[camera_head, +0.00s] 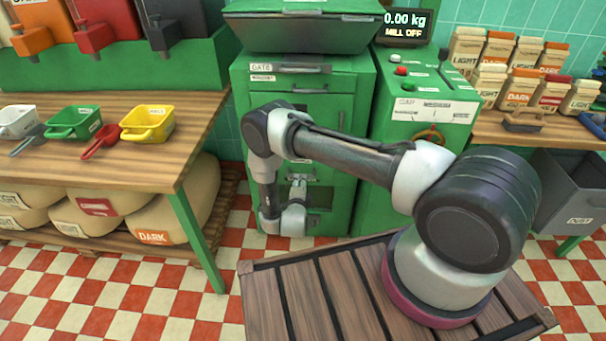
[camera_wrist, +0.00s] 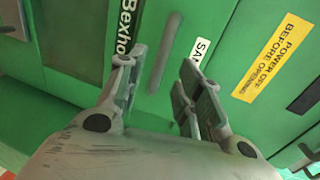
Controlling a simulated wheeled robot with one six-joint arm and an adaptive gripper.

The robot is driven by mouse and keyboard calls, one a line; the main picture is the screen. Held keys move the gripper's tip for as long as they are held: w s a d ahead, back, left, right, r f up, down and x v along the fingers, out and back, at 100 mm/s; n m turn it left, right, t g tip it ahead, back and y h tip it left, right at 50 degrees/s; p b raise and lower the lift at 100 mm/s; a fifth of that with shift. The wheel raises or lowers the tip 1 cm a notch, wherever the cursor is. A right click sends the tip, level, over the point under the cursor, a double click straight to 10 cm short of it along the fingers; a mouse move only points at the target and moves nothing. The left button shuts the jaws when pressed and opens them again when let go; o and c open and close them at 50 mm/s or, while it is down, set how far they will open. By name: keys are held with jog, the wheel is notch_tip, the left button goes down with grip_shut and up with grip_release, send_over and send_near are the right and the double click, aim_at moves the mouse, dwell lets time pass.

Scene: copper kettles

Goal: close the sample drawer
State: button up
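The sample drawer's front (camera_wrist: 215,25) is green, with a white label starting "SA", in the wrist view. A grey bar handle (camera_wrist: 166,50) stands out from the green front beside that label. My gripper (camera_wrist: 161,65) is open, its two fingers pointing at the front with the handle showing in the gap between them. I cannot tell whether a finger touches it. In the head view my gripper (camera_head: 298,188) is low before the green mill (camera_head: 245,85). My arm and gripper hide much of that area, so how far out the drawer stands is unclear.
A yellow warning label (camera_wrist: 272,58) is right of the handle. In the head view, a wooden counter (camera_head: 130,170) with scoops stands left, and a grey bin (camera_head: 570,200) hangs right. The display (camera_head: 404,26) reads "0.00 kg MILL OFF". Checkered floor (camera_head: 120,290) is clear at left.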

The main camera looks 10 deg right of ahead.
jog(key=x, duration=0.6)
grip_shut()
